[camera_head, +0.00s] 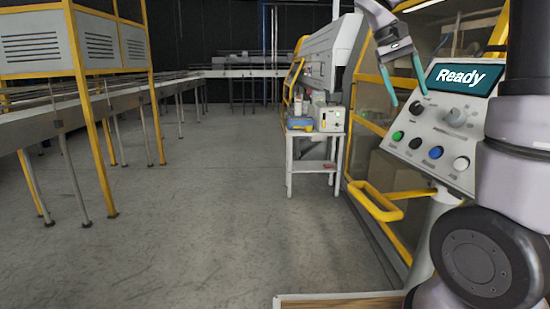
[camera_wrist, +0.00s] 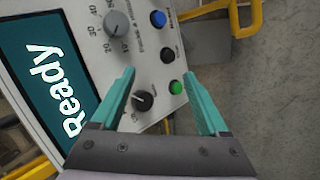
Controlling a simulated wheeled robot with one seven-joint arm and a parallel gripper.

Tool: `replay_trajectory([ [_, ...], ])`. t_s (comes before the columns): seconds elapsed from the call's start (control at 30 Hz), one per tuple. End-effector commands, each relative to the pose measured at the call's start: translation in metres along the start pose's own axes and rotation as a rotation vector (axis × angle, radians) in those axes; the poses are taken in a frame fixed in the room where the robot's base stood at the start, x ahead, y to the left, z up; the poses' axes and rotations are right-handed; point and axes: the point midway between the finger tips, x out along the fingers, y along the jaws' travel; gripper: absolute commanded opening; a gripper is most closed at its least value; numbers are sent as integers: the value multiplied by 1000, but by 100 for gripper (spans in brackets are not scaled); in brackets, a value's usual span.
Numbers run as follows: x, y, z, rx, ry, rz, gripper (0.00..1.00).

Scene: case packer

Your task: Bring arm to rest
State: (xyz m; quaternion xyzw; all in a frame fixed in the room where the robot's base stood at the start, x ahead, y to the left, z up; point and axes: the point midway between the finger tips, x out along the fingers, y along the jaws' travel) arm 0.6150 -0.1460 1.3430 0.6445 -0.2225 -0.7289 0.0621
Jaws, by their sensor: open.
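My gripper (camera_head: 403,77) is raised in front of the control panel (camera_head: 418,153) on the right in the head view. Its two teal fingers are apart with nothing between them. The panel has a screen (camera_head: 464,77) reading "Ready", knobs, and green, black, blue and white buttons. In the wrist view, my gripper (camera_wrist: 160,88) points over the panel, with a black knob (camera_wrist: 143,101) and the green button (camera_wrist: 176,87) between or near the fingertips. I cannot tell whether a finger touches the panel.
A small white table (camera_head: 315,163) holding equipment is further back. Conveyors (camera_head: 70,112) with yellow posts run along the left. The grey floor (camera_head: 215,200) between is clear.

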Motion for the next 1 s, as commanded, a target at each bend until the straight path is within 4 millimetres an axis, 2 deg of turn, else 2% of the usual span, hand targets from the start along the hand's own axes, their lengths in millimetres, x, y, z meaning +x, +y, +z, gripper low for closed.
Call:
replay_trajectory([
  [0.03, 3, 3, 17, -3, 32, -78, 78],
  [0.3, 5, -21, 96, 36, 263, -457, 78],
  [0.5, 3, -43, 140, 132, 451, -657, 78],
  [0.7, 5, -55, 159, 208, 560, -748, 78],
  [0.93, 5, -57, 162, 225, 581, -765, 78],
  [0.97, 5, -57, 162, 224, 581, -765, 70],
  [1.0, 5, -57, 162, 224, 580, -765, 55],
])
